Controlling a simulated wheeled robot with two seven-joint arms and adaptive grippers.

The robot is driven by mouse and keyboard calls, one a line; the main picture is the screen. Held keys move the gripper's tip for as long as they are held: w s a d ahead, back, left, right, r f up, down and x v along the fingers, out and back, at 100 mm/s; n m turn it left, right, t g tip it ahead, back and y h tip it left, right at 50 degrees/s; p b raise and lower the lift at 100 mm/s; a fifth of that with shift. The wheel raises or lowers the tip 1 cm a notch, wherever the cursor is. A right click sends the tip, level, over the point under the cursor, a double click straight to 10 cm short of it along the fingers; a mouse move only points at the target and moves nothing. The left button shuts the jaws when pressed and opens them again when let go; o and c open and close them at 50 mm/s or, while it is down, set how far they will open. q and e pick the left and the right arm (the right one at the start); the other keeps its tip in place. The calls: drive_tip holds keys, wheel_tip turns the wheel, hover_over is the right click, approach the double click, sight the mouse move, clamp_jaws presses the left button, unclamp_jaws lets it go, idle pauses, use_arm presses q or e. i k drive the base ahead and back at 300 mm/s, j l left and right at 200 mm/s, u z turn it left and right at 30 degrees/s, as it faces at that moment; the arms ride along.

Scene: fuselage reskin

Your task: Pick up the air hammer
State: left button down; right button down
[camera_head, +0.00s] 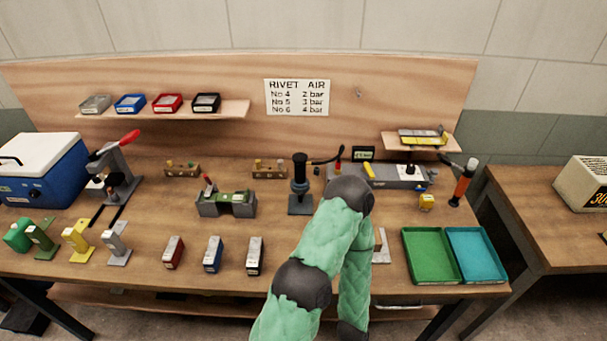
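I cannot tell for certain which tool is the air hammer. A black upright tool (300,172) with a round top stands on a grey base at the middle of the bench, with a dark curved hose (329,157) beside it. An orange and black tool (462,183) stands tilted at the bench's right end. One of my green padded arms reaches up from the bottom centre, its dark joint just right of the black tool's base.
Red, blue and black blocks (213,254) stand at the front of the wooden bench. Green (431,279) and teal (479,277) trays lie at front right. A grey unit (402,180) lies behind my arm. A blue cooler (44,178) and a red-handled press (115,172) stand at left.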

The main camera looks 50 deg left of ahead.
sight(300, 161)
drive_tip(key=k+j+u, duration=0.1)
drive_tip(key=u, duration=1.5)
drive_tip(key=j+z, duration=0.15)
drive_tip(key=j, duration=0.2)
